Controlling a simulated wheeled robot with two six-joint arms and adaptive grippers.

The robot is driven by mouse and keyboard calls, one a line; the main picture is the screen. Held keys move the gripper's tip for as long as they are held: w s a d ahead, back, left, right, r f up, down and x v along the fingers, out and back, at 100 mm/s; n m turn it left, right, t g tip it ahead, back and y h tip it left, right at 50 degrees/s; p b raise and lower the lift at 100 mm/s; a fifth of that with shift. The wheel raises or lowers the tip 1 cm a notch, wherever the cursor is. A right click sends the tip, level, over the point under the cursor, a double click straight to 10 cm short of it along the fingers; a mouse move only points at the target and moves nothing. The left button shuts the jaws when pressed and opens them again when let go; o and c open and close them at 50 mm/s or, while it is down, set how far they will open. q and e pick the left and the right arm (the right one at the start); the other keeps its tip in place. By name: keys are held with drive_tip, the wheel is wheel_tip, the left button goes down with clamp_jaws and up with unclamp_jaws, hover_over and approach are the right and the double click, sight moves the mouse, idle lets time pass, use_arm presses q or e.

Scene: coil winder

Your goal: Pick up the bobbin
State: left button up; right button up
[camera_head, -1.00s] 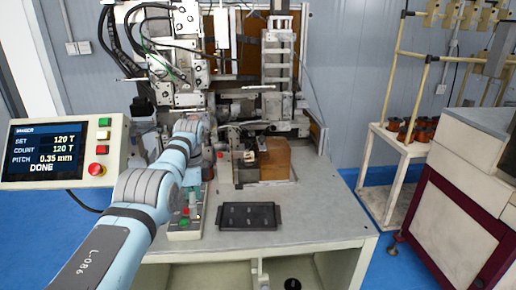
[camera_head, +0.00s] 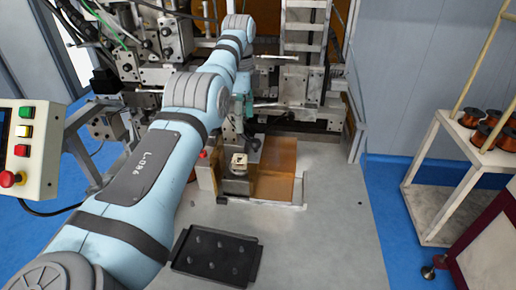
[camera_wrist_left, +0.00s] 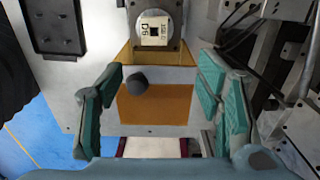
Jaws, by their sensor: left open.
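The bobbin (camera_head: 240,161) is a small cream square piece on a grey metal fixture of the winder. In the left wrist view the bobbin (camera_wrist_left: 153,31) shows markings on its face and sits at the top of the picture on a round grey seat. My left gripper (camera_head: 246,122) has teal fingers and is above and behind the bobbin in the head view, partly hidden by my arm. In the left wrist view my left gripper (camera_wrist_left: 160,92) is open and empty, with the bobbin beyond the fingertips, apart from them. My right gripper is in neither view.
An amber guard (camera_head: 278,165) stands right beside the fixture. A dark round knob (camera_wrist_left: 138,83) shows between the fingers. A black tray with pegs (camera_head: 248,270) lies on the table's front. The table's right side (camera_head: 335,235) is clear. A shelf (camera_head: 440,190) with copper spools stands right.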

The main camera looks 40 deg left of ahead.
use_arm(q)
wheel_tip(320, 180, down, 3)
drive_tip(key=b, duration=0.5)
hover_over(243, 159)
drive_tip(key=f, duration=0.5)
drive_tip(key=shift+s+a, duration=0.3)
drive_tip(key=shift+s, duration=0.1)
drive_tip(key=f, duration=0.4)
drive_tip(key=w+f, duration=0.1)
drive_tip(key=f, duration=0.1)
drive_tip(key=shift+w+d, duration=0.1)
drive_tip(key=shift+d, duration=0.15)
drive_tip(key=shift+s+r, duration=0.15)
drive_tip(key=shift+s, duration=0.05)
drive_tip(key=shift+c, duration=0.2)
drive_tip(key=c, duration=1)
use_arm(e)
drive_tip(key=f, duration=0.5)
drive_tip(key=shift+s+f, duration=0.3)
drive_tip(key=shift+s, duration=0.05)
